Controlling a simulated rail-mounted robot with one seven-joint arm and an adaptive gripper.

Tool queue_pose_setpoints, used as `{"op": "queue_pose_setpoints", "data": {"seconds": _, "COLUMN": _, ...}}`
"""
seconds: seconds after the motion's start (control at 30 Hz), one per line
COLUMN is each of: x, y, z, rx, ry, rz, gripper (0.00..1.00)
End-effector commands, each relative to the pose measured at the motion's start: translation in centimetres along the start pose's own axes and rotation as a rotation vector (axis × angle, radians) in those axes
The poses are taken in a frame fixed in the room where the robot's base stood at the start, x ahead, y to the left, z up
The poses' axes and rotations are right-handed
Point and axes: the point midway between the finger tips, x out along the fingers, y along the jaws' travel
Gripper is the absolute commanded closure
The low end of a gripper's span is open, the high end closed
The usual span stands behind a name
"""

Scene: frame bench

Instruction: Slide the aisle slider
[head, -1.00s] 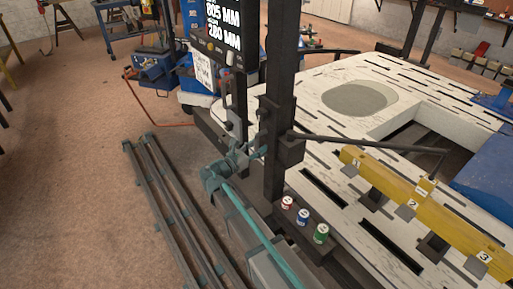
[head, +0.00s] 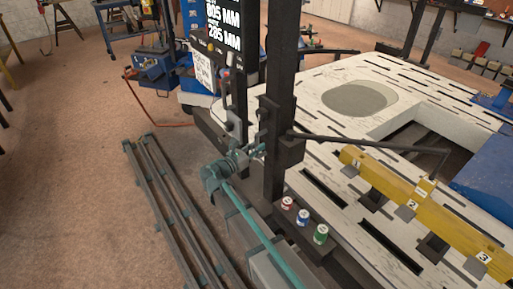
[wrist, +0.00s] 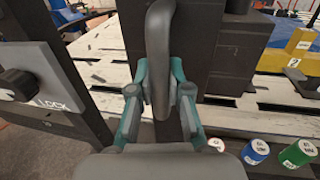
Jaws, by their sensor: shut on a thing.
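A dark upright post (head: 281,90), which looks like the aisle slider, stands at the left edge of the slotted white bench. A grey bar handle (wrist: 160,45) is fixed in front of the post's dark face in the wrist view. My gripper (head: 258,150) has its teal fingers closed around this handle; they also show in the wrist view (wrist: 160,92), one on each side of the bar. A display (head: 225,25) beside the post reads 805 MM and 285 MM.
A lock plate with a dark knob (wrist: 18,84) is at left in the wrist view. Red (head: 288,203), blue (head: 303,217) and green (head: 320,234) cans stand beside the post's foot. A yellow beam (head: 400,205) crosses the bench. Dark rails (head: 165,195) lie on the floor at left.

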Motion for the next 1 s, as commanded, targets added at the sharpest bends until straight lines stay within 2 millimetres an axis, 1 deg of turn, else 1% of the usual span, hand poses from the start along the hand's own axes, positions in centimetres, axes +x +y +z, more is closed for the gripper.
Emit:
{"op": "queue_pose_setpoints", "data": {"seconds": 0.03, "x": 0.0, "y": 0.0, "z": 1.2, "rx": 0.002, "ry": -0.003, "rz": 0.001, "gripper": 1.0}}
{"op": "queue_pose_setpoints", "data": {"seconds": 0.17, "x": 0.0, "y": 0.0, "z": 3.9, "rx": 0.002, "ry": -0.004, "rz": 0.002, "gripper": 1.0}}
{"op": "queue_pose_setpoints", "data": {"seconds": 0.5, "x": 0.0, "y": 0.1, "z": 13.3, "rx": 0.003, "ry": -0.006, "rz": 0.002, "gripper": 1.0}}
{"op": "queue_pose_setpoints", "data": {"seconds": 0.6, "x": 0.0, "y": 0.1, "z": 15.6, "rx": 0.001, "ry": -0.006, "rz": 0.002, "gripper": 1.0}}
{"op": "queue_pose_setpoints", "data": {"seconds": 0.7, "x": 0.0, "y": 0.1, "z": 17.4, "rx": 0.002, "ry": -0.006, "rz": 0.002, "gripper": 1.0}}
{"op": "queue_pose_setpoints", "data": {"seconds": 0.8, "x": 0.0, "y": 0.1, "z": 18.6, "rx": 0.001, "ry": -0.006, "rz": 0.002, "gripper": 1.0}}
{"op": "queue_pose_setpoints", "data": {"seconds": 0.9, "x": 0.0, "y": 0.1, "z": 19.2, "rx": 0.0, "ry": -0.006, "rz": 0.002, "gripper": 1.0}}
{"op": "queue_pose_setpoints", "data": {"seconds": 1.0, "x": 0.0, "y": 0.1, "z": 19.5, "rx": -0.001, "ry": -0.005, "rz": 0.002, "gripper": 1.0}}
